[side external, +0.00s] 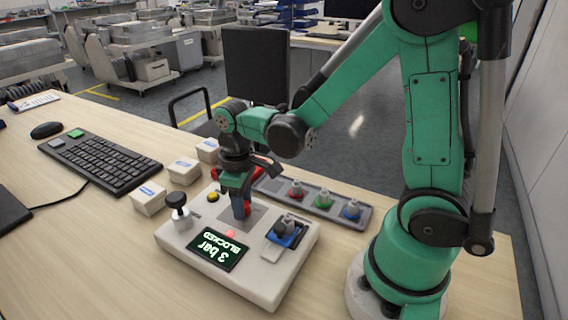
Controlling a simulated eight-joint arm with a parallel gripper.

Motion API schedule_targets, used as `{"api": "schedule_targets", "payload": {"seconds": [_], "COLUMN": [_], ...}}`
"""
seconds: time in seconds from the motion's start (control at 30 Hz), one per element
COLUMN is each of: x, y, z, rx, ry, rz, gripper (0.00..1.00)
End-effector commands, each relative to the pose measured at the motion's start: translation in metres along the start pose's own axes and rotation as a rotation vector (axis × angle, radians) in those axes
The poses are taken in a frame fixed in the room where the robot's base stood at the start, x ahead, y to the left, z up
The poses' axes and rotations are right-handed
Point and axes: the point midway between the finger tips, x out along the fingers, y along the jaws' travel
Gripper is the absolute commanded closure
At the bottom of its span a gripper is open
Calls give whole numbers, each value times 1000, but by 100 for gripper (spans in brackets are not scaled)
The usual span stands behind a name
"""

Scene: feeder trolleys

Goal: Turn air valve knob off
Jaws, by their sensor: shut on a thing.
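A pale control box (180,238) stands on the desk. Its display (216,249) reads "3 bar BLOCKED", upside down in this view, with a small red light above it. My gripper (239,210) points down onto the back middle of the box.
A grey connector sits in a blue holder (285,234) at the box's right. Behind it, a grey tray (333,216) holds red, green and blue-based fittings. Small white boxes (148,199) and a keyboard (98,160) lie left. The front desk is clear.

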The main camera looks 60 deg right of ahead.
Motion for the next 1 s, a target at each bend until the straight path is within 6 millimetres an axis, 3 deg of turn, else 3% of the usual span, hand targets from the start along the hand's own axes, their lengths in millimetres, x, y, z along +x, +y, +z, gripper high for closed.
{"api": "schedule_targets", "payload": {"seconds": [0.4, 0.93, 0.97, 1.0], "x": [0, 0, 0, 0], "y": [0, 0, 0, 0], "z": [0, 0, 0, 0], "rx": [-176, -198, -198, -198], "ry": [-1, -1, -1, -1], "rz": [0, 0, 0, 0], "gripper": [100, 100, 58, 47]}}
